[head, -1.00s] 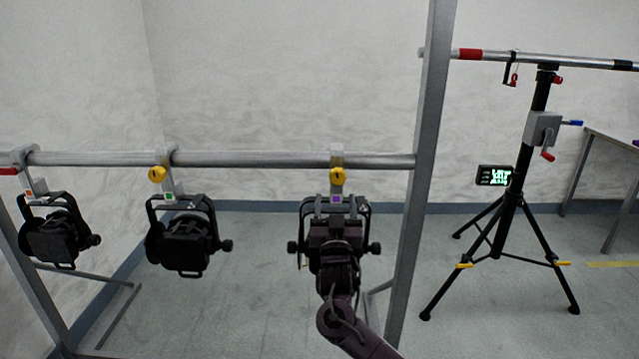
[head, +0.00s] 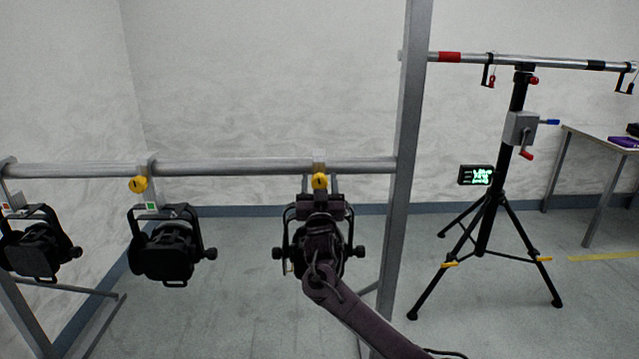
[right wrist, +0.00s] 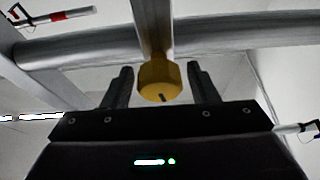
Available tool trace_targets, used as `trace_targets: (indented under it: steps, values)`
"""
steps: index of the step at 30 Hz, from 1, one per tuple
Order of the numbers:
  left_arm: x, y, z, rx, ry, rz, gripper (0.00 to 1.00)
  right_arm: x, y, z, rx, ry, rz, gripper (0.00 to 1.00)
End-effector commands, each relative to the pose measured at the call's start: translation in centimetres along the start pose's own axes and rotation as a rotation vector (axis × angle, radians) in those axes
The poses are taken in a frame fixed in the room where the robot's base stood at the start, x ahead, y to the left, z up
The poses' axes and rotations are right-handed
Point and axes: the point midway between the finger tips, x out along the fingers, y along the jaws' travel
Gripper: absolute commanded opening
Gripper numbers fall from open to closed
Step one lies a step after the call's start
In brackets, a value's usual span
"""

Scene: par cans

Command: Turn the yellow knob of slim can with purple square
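The slim can (head: 293,240) hangs from the rail at the right end of the row, mostly behind my right arm. Its purple square shows in the earlier head frame but is hidden now. Its yellow knob (head: 319,181) sits on the clamp at the rail; it also shows in the right wrist view (right wrist: 159,80). My right gripper (head: 320,188) is at this knob. In the right wrist view its two fingers (right wrist: 161,84) stand open, one on each side of the knob, with gaps on both sides. My left gripper is not in view.
A grey upright (head: 402,150) stands just right of my gripper. A tripod stand (head: 505,200) is farther right.

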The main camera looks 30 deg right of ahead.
Motion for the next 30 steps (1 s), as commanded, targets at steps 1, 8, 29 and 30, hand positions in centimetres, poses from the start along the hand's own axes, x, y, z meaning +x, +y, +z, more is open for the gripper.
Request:
trace_targets:
  steps: [1,8,29,30]
  values:
    - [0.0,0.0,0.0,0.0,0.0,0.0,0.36,0.0,0.0,0.0,0.0,0.0,0.0,0.46]
    - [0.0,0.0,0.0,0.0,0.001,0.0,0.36,0.0,0.0,0.0,0.0,0.0,0.0,0.16]
    - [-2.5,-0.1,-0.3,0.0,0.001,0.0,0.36,0.1,0.1,-0.3,-0.278,0.0,-0.116,0.15]
    - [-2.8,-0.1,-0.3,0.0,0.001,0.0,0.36,0.1,0.1,-0.3,-0.314,-0.001,-0.13,0.15]
